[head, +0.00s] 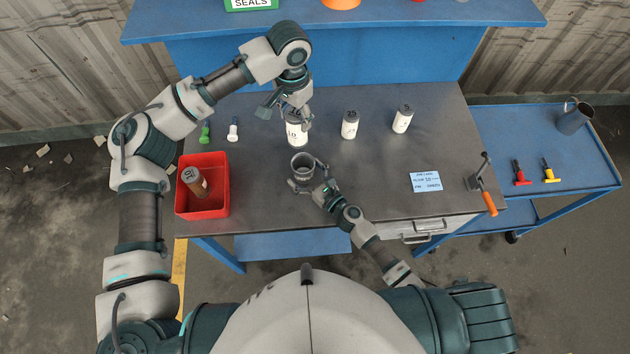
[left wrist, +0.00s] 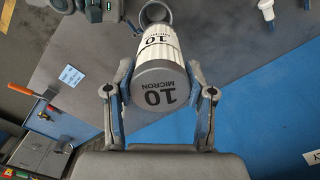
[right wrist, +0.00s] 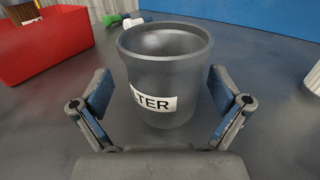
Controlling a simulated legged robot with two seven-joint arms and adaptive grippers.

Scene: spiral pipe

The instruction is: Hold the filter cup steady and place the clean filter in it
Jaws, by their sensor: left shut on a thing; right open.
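The grey filter cup (head: 302,165) stands upright on the dark bench, its mouth open and a label reading "TER" visible in the right wrist view (right wrist: 165,80). My right gripper (head: 309,178) has its fingers spread on either side of the cup, with gaps in the right wrist view. My left gripper (head: 296,112) is shut on a white filter (head: 296,134) with a grey end cap reading "10 MICRON" (left wrist: 160,88). In the head view this filter is just behind the cup; its height above the bench is hard to tell. The cup's rim shows beyond it in the left wrist view.
Two more white filters (head: 349,125) (head: 402,119) stand to the right. A red bin (head: 223,205) at left holds a brown filter (head: 195,182). Small green (head: 205,133) and white (head: 233,130) items, a blue card (head: 425,182) and an orange-handled lever (head: 488,200) are also on the bench.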

